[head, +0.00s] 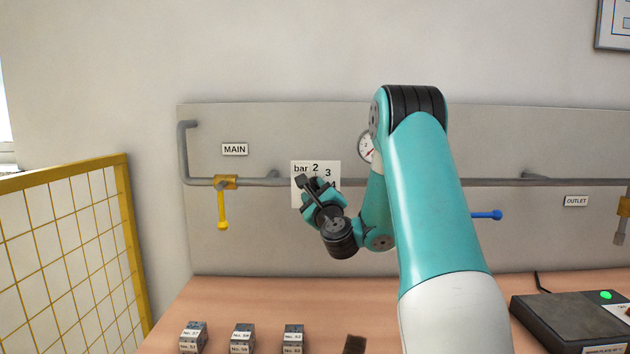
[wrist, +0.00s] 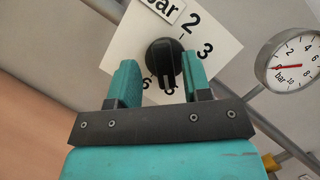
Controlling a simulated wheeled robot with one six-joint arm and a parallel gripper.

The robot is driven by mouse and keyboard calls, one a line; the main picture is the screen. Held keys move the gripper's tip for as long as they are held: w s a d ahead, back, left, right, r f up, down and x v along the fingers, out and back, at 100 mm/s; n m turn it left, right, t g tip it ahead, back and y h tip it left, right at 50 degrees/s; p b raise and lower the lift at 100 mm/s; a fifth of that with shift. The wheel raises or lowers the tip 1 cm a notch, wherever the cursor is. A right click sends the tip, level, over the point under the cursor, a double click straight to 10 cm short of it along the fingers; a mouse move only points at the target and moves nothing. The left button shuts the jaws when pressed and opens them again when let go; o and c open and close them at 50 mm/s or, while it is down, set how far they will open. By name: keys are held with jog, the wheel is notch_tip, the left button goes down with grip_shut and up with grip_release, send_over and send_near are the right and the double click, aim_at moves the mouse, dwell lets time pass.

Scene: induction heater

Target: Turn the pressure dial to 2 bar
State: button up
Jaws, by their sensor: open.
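The pressure dial is a black knob (wrist: 163,60) on a white square plate (wrist: 215,65) marked "bar", with 2, 3 and lower numbers partly hidden. In the wrist view its ridge runs roughly up and down; a small pale mark shows at the lower end, near a half-hidden number. My gripper (wrist: 159,63) is open, with one teal finger on each side of the knob. I cannot tell whether either finger touches it. In the head view my gripper (head: 316,186) covers the knob and much of the plate (head: 298,178).
A round pressure gauge (wrist: 291,62) with a red needle pointing left sits right of the dial; my arm partly hides it (head: 366,147) in the head view. A grey pipe (head: 480,182) with a yellow-handled valve (head: 222,210) crosses the panel. Small labelled blocks (head: 242,338) stand on the table.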

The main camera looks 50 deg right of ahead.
jog(key=shift+w+d, duration=0.15)
jog(key=shift+d, duration=0.2)
jog(key=shift+d, duration=0.15)
grip_shut()
jog(key=shift+r, duration=0.1)
